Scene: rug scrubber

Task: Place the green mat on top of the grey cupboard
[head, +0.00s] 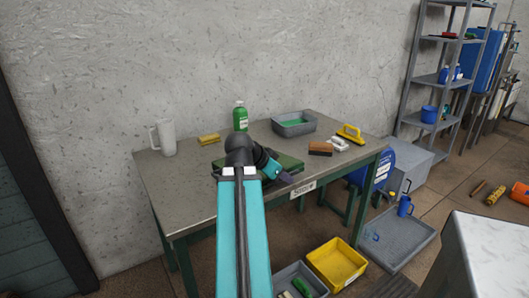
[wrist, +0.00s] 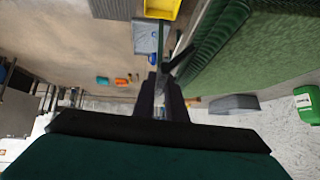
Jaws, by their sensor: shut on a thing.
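The green mat (head: 289,162) lies on or just above the metal-topped table, partly hidden behind my arm in the head view. In the wrist view it fills the upper right as a textured green sheet (wrist: 265,65) with ridged, seemingly folded layers along its edge. My gripper (head: 287,178) is at the mat's near edge, over the table's front, and is shut on that edge; the wrist view shows its fingers (wrist: 168,68) there. A grey box-like unit with a handle, likely the grey cupboard (head: 408,160), stands on the floor right of the table.
On the table (head: 190,190) stand a pitcher (head: 166,138), a green bottle (head: 240,117), a grey tub (head: 294,126), brushes and a yellow-handled tool (head: 350,133). A blue drum (head: 380,167) stands between table and cupboard. A pale-topped block (head: 490,245) is at lower right.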

